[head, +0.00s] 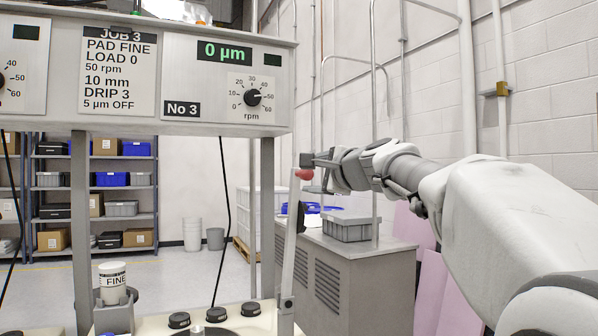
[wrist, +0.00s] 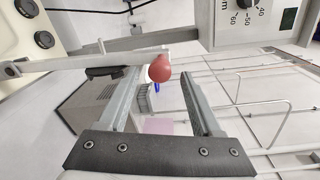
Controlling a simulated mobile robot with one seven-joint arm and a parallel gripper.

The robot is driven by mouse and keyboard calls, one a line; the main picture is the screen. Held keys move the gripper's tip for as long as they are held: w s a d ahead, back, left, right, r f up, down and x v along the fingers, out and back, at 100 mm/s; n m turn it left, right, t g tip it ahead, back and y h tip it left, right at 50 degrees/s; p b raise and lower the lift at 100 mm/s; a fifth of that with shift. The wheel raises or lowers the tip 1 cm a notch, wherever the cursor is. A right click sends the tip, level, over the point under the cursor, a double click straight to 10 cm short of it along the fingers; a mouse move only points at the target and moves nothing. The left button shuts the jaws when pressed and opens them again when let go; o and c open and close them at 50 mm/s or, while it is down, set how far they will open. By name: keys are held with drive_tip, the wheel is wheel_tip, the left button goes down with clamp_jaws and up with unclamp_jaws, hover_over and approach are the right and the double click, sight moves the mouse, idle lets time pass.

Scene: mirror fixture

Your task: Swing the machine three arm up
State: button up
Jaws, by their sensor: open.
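The machine three arm (head: 291,240) is a pale grey lever at the right of the No 3 machine. It stands nearly upright, its top tilted slightly right, with a red knob (head: 304,174) at the top end. My gripper (head: 308,161) is at the knob, reaching in from the right. In the wrist view the gripper (wrist: 171,66) is open, and the red knob (wrist: 160,68) shows between its fingertips. The arm (wrist: 80,63) runs left from the knob there. I cannot tell whether a finger touches the knob. The arm's foot is by the machine's cream base (head: 262,322).
The No 3 panel (head: 225,80) reads 0 µm and has an rpm dial; it overhangs close to the left of my gripper. A grey cabinet (head: 345,275) with a grey bin (head: 346,228) stands behind the arm. A FINE cup (head: 112,283) sits lower left. Shelves stand farther back.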

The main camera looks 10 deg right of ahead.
drive_tip(key=p+v, duration=0.1)
drive_tip(key=v, duration=1.5)
drive_tip(key=shift+s, duration=0.35)
drive_tip(key=shift+d, duration=0.1)
drive_tip(key=s+a+f+n+g, duration=0.3)
drive_tip(key=f+n, duration=0.1)
drive_tip(key=f, duration=0.5)
drive_tip(key=s+a+f+n+g, duration=0.3)
drive_tip(key=s+a+f+n, duration=0.15)
drive_tip(key=f, duration=0.35)
drive_tip(key=s+d+f+n+g+h, duration=0.1)
drive_tip(key=s+f+n+g+h, duration=0.1)
drive_tip(key=s+f+n, duration=0.55)
drive_tip(key=s+d+f+n+g+h, duration=0.1)
drive_tip(key=s+f+n+g+h, duration=0.2)
drive_tip(key=f, duration=0.8)
wheel_tip(320, 180, up, 19)
drive_tip(key=s+p, duration=0.1)
drive_tip(key=p, duration=1.9)
drive_tip(key=shift+s+m+y, duration=0.35)
drive_tip(key=shift+m+y, duration=0.05)
